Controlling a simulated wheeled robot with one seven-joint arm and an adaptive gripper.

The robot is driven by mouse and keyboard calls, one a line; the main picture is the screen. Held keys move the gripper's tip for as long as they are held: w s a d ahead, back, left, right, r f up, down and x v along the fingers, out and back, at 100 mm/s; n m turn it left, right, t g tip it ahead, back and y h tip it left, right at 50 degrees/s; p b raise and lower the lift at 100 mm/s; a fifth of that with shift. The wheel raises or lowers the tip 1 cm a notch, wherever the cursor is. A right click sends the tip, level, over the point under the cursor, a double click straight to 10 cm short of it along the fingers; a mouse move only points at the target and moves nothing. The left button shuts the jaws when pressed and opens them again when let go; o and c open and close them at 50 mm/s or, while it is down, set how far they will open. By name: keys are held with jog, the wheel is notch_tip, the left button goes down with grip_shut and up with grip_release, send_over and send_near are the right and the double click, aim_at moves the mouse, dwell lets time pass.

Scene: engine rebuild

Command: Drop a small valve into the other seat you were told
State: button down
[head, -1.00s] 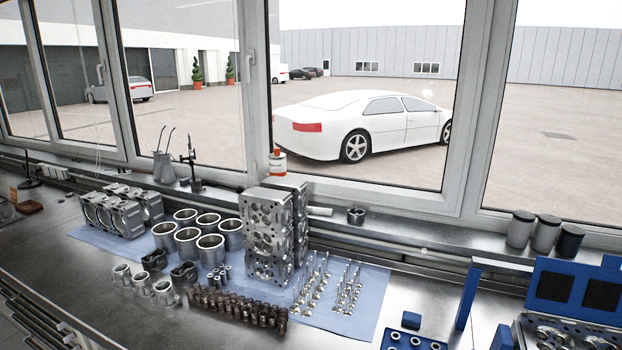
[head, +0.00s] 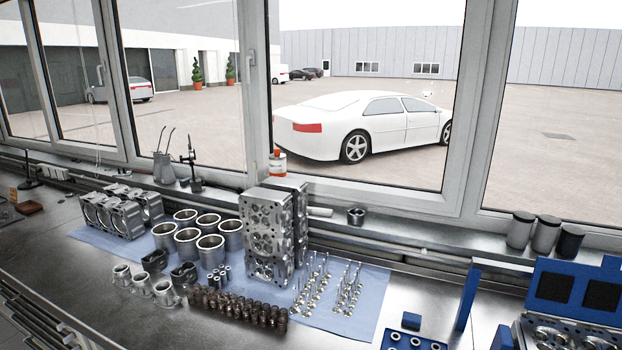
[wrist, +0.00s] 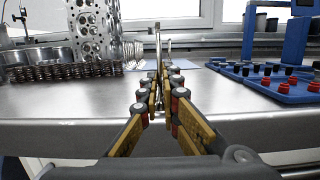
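In the wrist view, my gripper (wrist: 160,82) points forward over the bench, its fingers closed to a narrow gap. A slim metal valve (wrist: 157,48) stands upright between the fingertips and appears gripped; its lower end is partly hidden by the pads. My gripper is not in the head view. Several small valves (head: 347,290) stand in rows on the blue cloth. A cylinder head lies in the blue fixture at the lower right (head: 570,336), cut off by the frame edge.
An upright cylinder head (head: 268,238) stands behind a row of dark springs (head: 236,305). Metal cylinder liners (head: 188,243) stand left of it. A blue tray with red and black pieces (wrist: 262,82) is right of my gripper. Blue uprights (wrist: 249,32) rise behind it.

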jog(key=shift+r, duration=0.1)
notch_tip(320, 180, up, 9)
jog(key=p, duration=0.7)
dwell(0.5)
jog(key=s+a+r+p, duration=0.3)
jog(key=s+r+p, duration=0.4)
jog(key=s+r, duration=0.2)
jog(key=shift+s+a, duration=0.15)
jog(key=shift+a, duration=0.25)
jog(key=shift+f, duration=0.15)
